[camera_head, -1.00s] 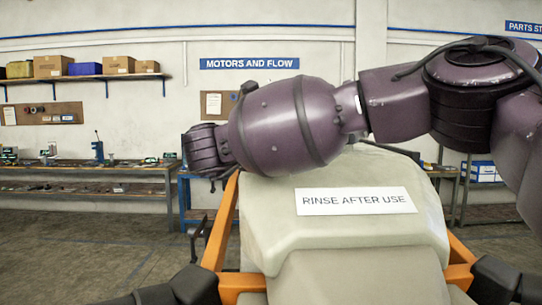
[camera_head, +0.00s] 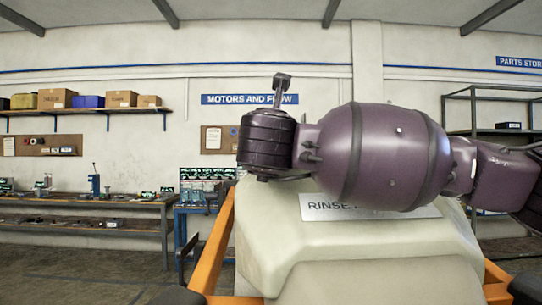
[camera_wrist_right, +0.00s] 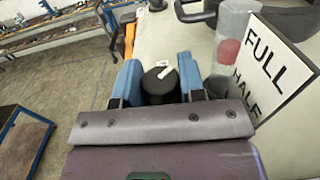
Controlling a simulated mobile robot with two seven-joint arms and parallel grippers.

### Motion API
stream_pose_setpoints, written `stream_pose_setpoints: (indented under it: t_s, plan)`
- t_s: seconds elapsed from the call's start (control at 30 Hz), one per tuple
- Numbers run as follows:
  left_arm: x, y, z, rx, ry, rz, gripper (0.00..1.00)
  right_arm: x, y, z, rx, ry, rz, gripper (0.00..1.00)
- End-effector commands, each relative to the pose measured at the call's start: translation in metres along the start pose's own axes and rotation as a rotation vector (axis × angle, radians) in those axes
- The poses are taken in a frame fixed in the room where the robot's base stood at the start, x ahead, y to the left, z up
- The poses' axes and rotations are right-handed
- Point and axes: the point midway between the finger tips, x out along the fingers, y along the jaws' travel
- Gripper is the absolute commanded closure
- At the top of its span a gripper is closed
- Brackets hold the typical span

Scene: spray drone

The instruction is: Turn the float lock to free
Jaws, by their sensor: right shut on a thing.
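A black round knob (camera_wrist_right: 159,85) with a white pointer mark shows in the right wrist view, between the two blue fingers of my right gripper (camera_wrist_right: 156,84). The fingers are shut on the knob's sides. The white mark points up and to the right. To the right, a clear tube (camera_wrist_right: 236,22) holds a red float (camera_wrist_right: 228,51), beside a white plate (camera_wrist_right: 266,70) reading FULL and HALF. In the head view my right arm reaches across the pale tank (camera_head: 350,245); the fingers and knob cannot be made out there. My left gripper is not in view.
An orange frame (camera_head: 209,257) flanks the tank. A white label (camera_head: 428,211) on the tank is partly covered by my arm. Workbenches (camera_head: 80,203) and a shelf (camera_head: 80,110) stand by the back wall. Open floor lies left of the tank.

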Motion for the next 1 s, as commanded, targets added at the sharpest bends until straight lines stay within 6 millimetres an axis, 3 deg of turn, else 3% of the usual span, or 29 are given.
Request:
stream_pose_setpoints:
  t_s: [0.57, 0.6, 0.73, 1.0]
  plan:
    - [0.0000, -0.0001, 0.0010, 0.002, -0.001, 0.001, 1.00, 0.0005, -0.0011, 0.0013, 0.001, 0.000, 0.022, 0.87]
    - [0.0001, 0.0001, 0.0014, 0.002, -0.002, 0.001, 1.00, 0.0005, -0.0011, 0.0013, 0.001, 0.000, 0.022, 0.58]
    - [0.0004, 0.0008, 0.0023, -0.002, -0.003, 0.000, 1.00, 0.0004, -0.0008, 0.0010, 0.001, 0.000, 0.023, 0.39]
    - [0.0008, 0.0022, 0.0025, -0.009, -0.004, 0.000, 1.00, 0.0003, -0.0005, 0.0003, 0.001, 0.001, 0.024, 0.37]
